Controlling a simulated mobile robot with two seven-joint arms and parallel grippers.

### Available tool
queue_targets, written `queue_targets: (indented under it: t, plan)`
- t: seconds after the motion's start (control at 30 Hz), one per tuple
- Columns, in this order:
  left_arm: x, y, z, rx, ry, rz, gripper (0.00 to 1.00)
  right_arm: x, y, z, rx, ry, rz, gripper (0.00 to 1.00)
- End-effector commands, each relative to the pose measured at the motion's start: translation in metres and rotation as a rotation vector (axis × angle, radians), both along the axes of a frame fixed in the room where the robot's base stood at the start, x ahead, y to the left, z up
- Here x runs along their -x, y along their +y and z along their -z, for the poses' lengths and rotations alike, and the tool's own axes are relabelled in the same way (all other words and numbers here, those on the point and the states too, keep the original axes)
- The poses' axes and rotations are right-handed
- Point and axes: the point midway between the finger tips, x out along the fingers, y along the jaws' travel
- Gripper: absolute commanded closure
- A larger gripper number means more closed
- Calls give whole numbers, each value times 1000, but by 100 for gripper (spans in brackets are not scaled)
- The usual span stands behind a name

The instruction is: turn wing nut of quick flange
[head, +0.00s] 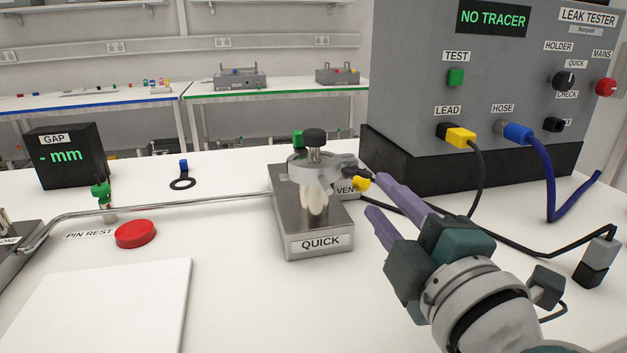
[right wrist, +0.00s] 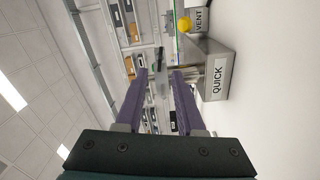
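The quick flange stands on a metal block (head: 318,243) labelled QUICK, with a silver clamp (head: 312,168) around its neck and a black cap on top. The dark wing nut (head: 351,173) sticks out on the clamp's right side. My right gripper (head: 370,196) is open, its two purple fingers pointing at the wing nut from the right. The tips look close to it; I cannot tell whether they touch. In the right wrist view the gripper (right wrist: 160,72) has a clear gap, and a small dark shape, possibly the wing nut, shows between the tips. My left gripper is out of view.
A yellow knob (head: 361,184) by the VENT label sits close to the fingertips. The leak tester (head: 480,80) stands behind, with yellow and blue plugs and cables. A metal tube (head: 160,208) runs left from the block.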

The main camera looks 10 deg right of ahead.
Motion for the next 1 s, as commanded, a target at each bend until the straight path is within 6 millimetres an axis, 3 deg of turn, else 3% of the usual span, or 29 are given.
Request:
queue_targets:
  t: [0.1, 0.3, 0.7, 1.0]
  plan:
    - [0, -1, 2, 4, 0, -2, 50, -24, 1, 0, -1, -2, -1, 62]
    - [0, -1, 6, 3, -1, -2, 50, -51, 2, 1, 0, -1, 0, 62]
    - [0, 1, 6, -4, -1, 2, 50, -61, 2, 0, -2, 0, 1, 62]
    - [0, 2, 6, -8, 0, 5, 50, -60, 2, 0, -2, 0, 0, 94]
